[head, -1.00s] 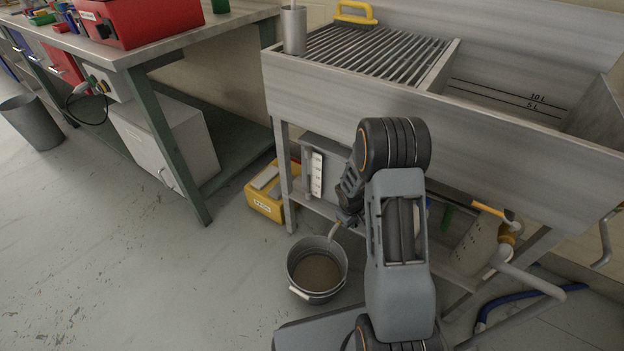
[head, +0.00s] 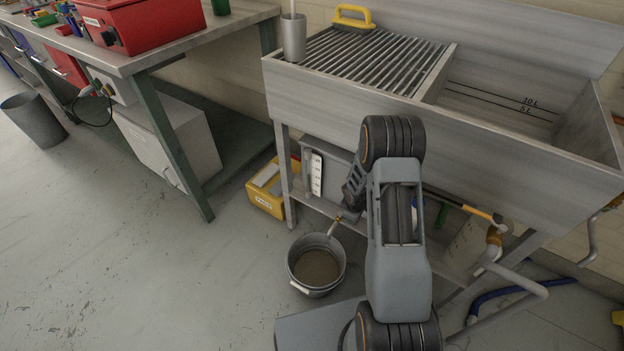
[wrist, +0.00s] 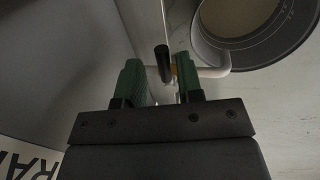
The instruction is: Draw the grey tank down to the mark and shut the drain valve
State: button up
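The grey tank (head: 338,165) stands on the shelf under the sink, partly hidden by my arm. A white scale (head: 316,173) is on its front; its level and mark are too small to read. A pale drain spout (head: 334,226) points down over a metal bucket (head: 317,266) holding brownish liquid. In the wrist view the black valve lever (wrist: 162,62) lies between the green fingers of my gripper (wrist: 160,78), with gaps visible on both sides. The white spout (wrist: 213,72) runs right towards the bucket (wrist: 243,50). I cannot tell whether liquid is flowing.
A yellow box (head: 265,190) sits on the floor left of the sink leg. A workbench (head: 150,55) stands left, with a grey bin (head: 35,120). A blue hose (head: 515,290) lies right.

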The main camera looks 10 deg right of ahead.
jog(key=shift+o, duration=0.4)
jog(key=shift+a+r, duration=0.1)
jog(key=shift+r, duration=0.05)
notch_tip(320, 180, up, 13)
jog(key=s+a+p, duration=0.2)
jog(key=p, duration=0.8)
jog(key=shift+r, duration=0.1)
